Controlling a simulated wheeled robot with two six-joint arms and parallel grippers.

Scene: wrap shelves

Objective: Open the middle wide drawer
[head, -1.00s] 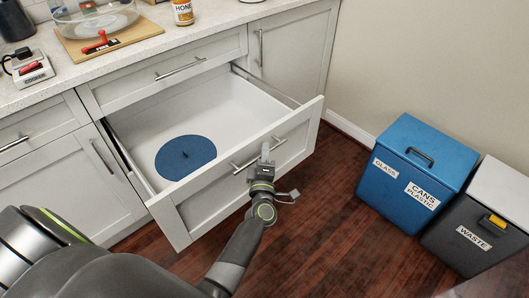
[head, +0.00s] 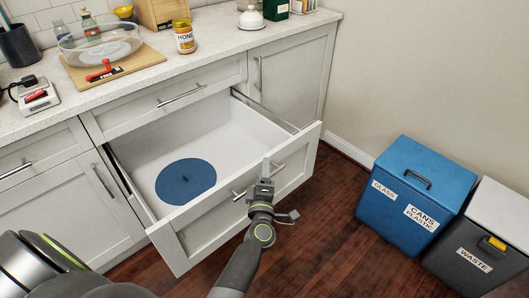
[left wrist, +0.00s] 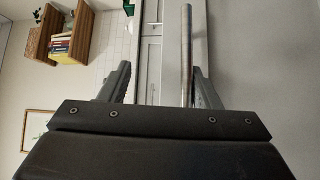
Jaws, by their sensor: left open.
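The middle wide drawer (head: 210,225) stands pulled well out of the cabinet, below a closed shallow drawer (head: 165,105). A flat blue disc (head: 186,182) lies inside it. Its bar handle (head: 281,168) is on the front panel. My left gripper (head: 266,168) is open at the handle, in front of the panel, and hides the handle's middle. In the left wrist view the handle bar (left wrist: 187,50) stands between the two spread fingers, nearer the right one. I cannot tell whether a finger touches it. My right gripper is not in view.
A blue recycling bin (head: 415,195) and a grey waste bin (head: 480,245) stand right of the drawer. The countertop (head: 225,42) holds a glass bowl, a honey jar and other items. Bare wooden floor (head: 325,235) lies between the drawer and bins.

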